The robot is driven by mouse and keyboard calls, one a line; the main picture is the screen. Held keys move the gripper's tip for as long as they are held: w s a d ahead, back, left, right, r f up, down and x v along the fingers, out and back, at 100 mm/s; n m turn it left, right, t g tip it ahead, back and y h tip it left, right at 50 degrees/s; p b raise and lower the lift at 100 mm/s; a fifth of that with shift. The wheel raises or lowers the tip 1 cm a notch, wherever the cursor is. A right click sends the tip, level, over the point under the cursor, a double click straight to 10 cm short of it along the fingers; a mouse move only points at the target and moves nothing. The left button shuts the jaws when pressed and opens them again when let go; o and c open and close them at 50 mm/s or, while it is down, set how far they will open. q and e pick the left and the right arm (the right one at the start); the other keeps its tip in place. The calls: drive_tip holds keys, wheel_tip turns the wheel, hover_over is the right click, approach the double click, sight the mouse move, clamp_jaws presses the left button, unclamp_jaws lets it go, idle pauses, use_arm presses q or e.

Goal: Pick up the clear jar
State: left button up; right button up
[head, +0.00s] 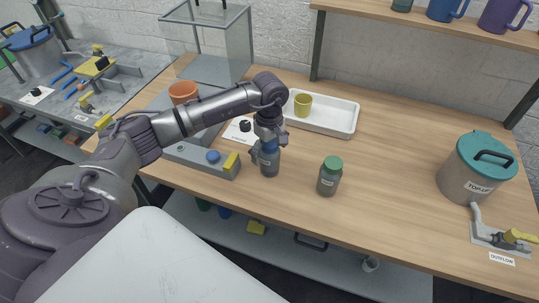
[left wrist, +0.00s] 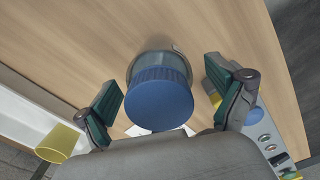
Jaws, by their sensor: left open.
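A greyish see-through jar (head: 269,166) with a blue lid stands upright on the wooden table. My left gripper (head: 267,142) is above and around its top, pointing down. In the left wrist view the blue lid (left wrist: 160,100) lies between the two spread fingers of my left gripper (left wrist: 167,97), with gaps on both sides. A second jar (head: 328,182), grey with a green lid, stands upright to the right. My gripper hides part of the blue-lidded jar in the head view. My right gripper is not in view.
A grey control box (head: 203,163) with a blue button and yellow end sits close left of the jar. A white tray (head: 345,118) holding a yellow cup (head: 302,105) is behind. A pot (head: 476,172) with a teal lid stands far right. The table between is clear.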

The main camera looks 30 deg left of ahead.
use_arm(q)
drive_tip(key=shift+f, duration=0.15)
drive_tip(key=shift+c, duration=0.3)
drive_tip(key=c, duration=1.5)
